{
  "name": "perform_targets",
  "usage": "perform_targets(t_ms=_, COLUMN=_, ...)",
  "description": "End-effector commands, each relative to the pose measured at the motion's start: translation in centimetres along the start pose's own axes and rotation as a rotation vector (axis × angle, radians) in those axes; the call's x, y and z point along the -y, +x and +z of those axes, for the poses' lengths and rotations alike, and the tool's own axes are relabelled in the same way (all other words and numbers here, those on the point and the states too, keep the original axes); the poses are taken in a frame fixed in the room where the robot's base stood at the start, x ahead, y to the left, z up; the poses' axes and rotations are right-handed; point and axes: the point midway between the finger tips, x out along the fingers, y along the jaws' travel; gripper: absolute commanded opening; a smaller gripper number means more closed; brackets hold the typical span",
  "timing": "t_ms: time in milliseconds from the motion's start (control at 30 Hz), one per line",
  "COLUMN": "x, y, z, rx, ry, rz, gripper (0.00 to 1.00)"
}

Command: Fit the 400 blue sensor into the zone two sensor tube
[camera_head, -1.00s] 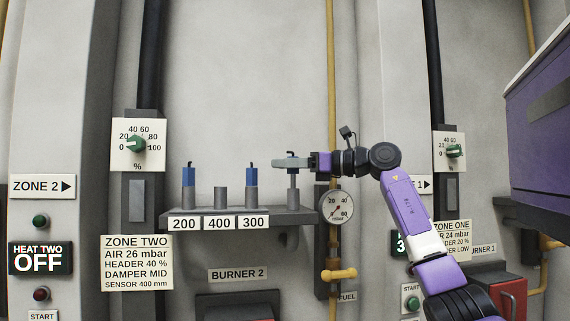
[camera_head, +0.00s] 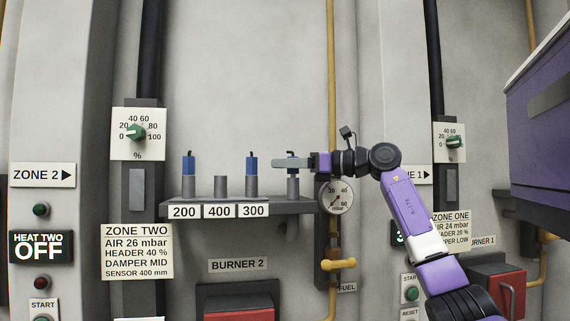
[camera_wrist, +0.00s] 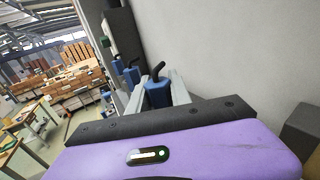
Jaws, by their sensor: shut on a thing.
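My gripper (camera_head: 284,163) is shut on a blue sensor (camera_head: 292,155) with a black hooked top. In the wrist view this sensor (camera_wrist: 157,94) is upright between the two fingers. It stands right over a grey tube (camera_head: 293,187) at the right end of the shelf, which has no number label. Its blue body is close above the tube's rim, and no bare rod shows between them. The tube above the 400 label (camera_head: 220,187) is empty. Other blue sensors stand in the tubes above the 200 (camera_head: 188,163) and 300 (camera_head: 251,163) labels.
The tubes stand on a grey wall shelf (camera_head: 305,206). A round gauge (camera_head: 336,196) and a yellow pipe (camera_head: 331,90) are close to the right of it. The zone two card (camera_head: 137,252) reads sensor 400 mm. The wall above the shelf is clear.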

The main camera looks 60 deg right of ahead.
Motion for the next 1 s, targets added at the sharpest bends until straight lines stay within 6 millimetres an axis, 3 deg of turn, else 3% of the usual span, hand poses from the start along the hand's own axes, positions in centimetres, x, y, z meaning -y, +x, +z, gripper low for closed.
perform_targets(t_ms=267, x=0.0, y=-0.02, z=-0.84, rx=0.001, ry=0.0, rz=0.0, gripper=0.0)
perform_targets(t_ms=300, x=-0.01, y=-0.01, z=-0.72, rx=0.001, ry=0.0, rz=0.0, gripper=0.3)
perform_targets(t_ms=400, x=-0.01, y=-0.01, z=-0.71, rx=0.001, ry=0.0, rz=0.0, gripper=0.5)
perform_targets(t_ms=633, x=-0.01, y=-0.01, z=-0.72, rx=0.0, ry=0.0, rz=0.0, gripper=0.5)
perform_targets(t_ms=733, x=-0.01, y=0.0, z=-0.75, rx=0.0, ry=0.0, rz=0.0, gripper=0.68)
perform_targets(t_ms=1000, x=-0.01, y=0.0, z=-0.73, rx=0.0, ry=0.0, rz=0.0, gripper=0.68)
